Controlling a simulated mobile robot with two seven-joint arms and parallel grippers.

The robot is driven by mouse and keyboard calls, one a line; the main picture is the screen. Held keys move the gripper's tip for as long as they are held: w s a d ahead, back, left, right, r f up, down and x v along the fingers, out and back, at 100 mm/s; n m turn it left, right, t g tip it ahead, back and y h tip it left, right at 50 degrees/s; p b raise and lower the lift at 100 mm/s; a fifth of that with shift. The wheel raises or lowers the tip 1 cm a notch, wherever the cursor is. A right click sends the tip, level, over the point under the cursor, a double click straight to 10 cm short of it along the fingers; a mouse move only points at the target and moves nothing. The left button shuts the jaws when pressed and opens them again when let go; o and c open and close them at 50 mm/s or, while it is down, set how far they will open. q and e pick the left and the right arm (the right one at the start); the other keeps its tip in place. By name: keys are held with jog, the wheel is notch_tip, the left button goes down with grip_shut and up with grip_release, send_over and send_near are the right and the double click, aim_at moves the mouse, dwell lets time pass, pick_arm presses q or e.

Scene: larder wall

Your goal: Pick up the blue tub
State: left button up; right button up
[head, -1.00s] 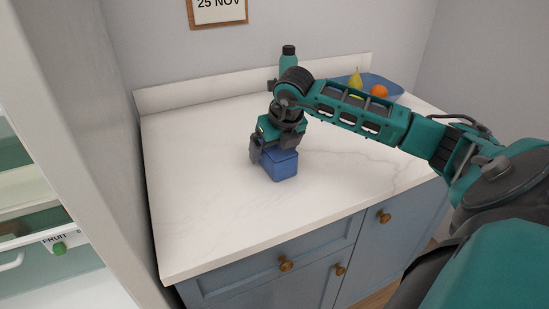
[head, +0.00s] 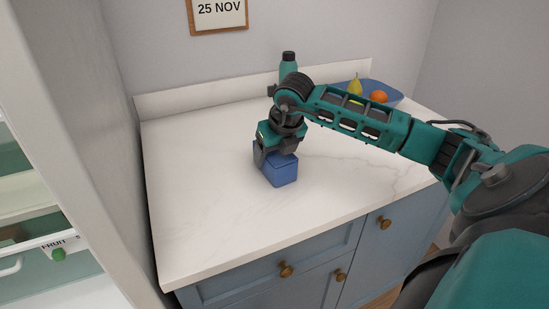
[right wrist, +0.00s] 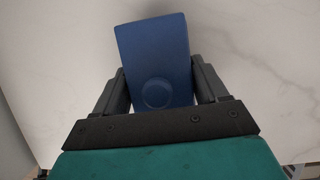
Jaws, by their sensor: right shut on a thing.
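The blue tub (head: 282,174) is a small box on the white marble countertop area, in the middle of the head view. My right gripper (head: 272,157) comes down over it from above, and its jaws are shut on the tub. In the right wrist view the tub (right wrist: 156,58) sits between the two dark fingers of the right gripper (right wrist: 160,88), with a round mark on its face. I cannot tell whether the tub's underside touches the counter. My left gripper is not in view.
A blue tray (head: 396,97) with a pear (head: 355,86) and an orange (head: 378,97) is at the back right of the counter (head: 200,200). A teal bottle (head: 289,68) stands behind my wrist. The counter's left and front are clear. An open fridge (head: 40,225) is at left.

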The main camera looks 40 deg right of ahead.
notch_tip(320, 180, up, 20)
jog(key=p, duration=0.2)
jog(key=s+a+f+m+g, duration=0.1)
jog(key=a+f+m+g, duration=0.2)
jog(key=m, duration=0.8)
jog(key=s+a+f+m+g+y, duration=0.1)
jog(key=s+a+f+m+g, duration=0.1)
jog(key=a+f+m, duration=0.5)
jog(key=s+a+f+m+g+y, duration=0.1)
jog(key=a+f+m, duration=0.4)
jog(key=a+m, duration=0.6)
jog(key=shift+s+a+f+m+g, duration=0.15)
jog(key=shift+m+g, duration=0.3)
jog(key=shift+m, duration=0.6)
jog(key=shift+s+d+f+m+g, duration=0.1)
jog(key=shift+s+m+g, duration=0.3)
jog(key=shift+m, duration=0.7)
jog(key=shift+s+a+f+m+g, duration=0.1)
jog(key=shift+m+g, duration=0.45)
jog(key=shift+m, duration=0.5)
jog(key=shift+s+a+f+n+h, duration=0.1)
jog(key=shift+s+f+n+h, duration=0.3)
jog(key=shift+n, duration=0.7)
jog(key=shift+r, duration=0.1)
